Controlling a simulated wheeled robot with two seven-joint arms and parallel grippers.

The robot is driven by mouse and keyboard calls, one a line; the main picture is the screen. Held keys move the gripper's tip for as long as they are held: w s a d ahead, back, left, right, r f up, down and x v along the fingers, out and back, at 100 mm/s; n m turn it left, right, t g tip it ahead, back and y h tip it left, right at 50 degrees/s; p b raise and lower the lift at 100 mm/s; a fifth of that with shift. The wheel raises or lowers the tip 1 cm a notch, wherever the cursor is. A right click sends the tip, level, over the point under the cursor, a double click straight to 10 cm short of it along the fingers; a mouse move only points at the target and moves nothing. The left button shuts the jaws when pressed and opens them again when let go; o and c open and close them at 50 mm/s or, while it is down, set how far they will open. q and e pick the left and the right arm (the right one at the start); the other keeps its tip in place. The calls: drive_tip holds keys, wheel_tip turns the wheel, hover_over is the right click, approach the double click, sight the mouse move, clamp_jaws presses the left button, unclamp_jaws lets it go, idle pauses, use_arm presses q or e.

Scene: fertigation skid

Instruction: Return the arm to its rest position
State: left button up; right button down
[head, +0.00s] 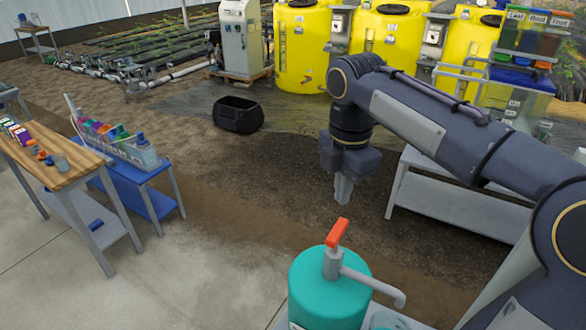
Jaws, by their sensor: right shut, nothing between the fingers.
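My right arm comes in from the right edge and bends down at its wrist. My right gripper (343,190) points down over the dark soil floor, its fingers together and empty. It is above and behind the teal pump canister (330,285) in the picture, apart from it. The canister has a red-orange handle (337,233) and a grey spout. My left gripper is not in this view.
A grey bench (455,210) stands behind my right arm. Yellow tanks (390,38) line the back. A black tub (238,114) sits on the floor. A wooden table (60,165) and a blue table (135,180) with bottles stand left. The middle floor is clear.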

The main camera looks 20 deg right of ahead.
drive_tip(key=s+a+f+m+t+y+b, duration=0.2)
drive_tip(key=s+f+m, duration=0.6)
drive_tip(key=m, duration=0.3)
drive_tip(key=s+a+f+m+t+y+b, duration=0.1)
drive_tip(key=s+a+f+m+t+b, duration=0.1)
drive_tip(key=s+f+m, duration=0.7)
drive_tip(key=shift+f+m+t+y, duration=0.25)
drive_tip(key=shift+m+t+y, duration=0.15)
drive_tip(key=shift+m+t, duration=0.5)
